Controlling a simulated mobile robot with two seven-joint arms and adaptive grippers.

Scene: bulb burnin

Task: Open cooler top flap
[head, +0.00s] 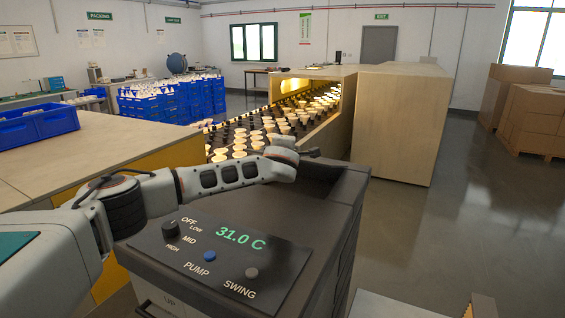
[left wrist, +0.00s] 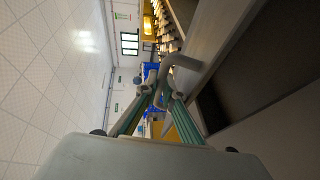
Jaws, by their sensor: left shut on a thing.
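The cooler (head: 330,225) is a dark grey box in the head view, with a sloped control panel (head: 222,255) reading 31.0 C. A dark recess shows in its top behind the panel. My left arm reaches across the cooler's top, and the left gripper (head: 299,153) is at its far edge. In the left wrist view the green-lined fingers (left wrist: 157,98) close on a grey bent handle (left wrist: 182,63). The handle stands beside a grey slab (left wrist: 226,45), with a dark area under it. How far the flap is raised is unclear. My right gripper is out of view.
A conveyor (head: 245,140) with rows of pale bulbs runs behind the cooler into a lit tunnel (head: 300,84). A wooden-topped table (head: 95,150) stands left with a blue crate (head: 40,124). Cardboard boxes (head: 530,120) stand far right.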

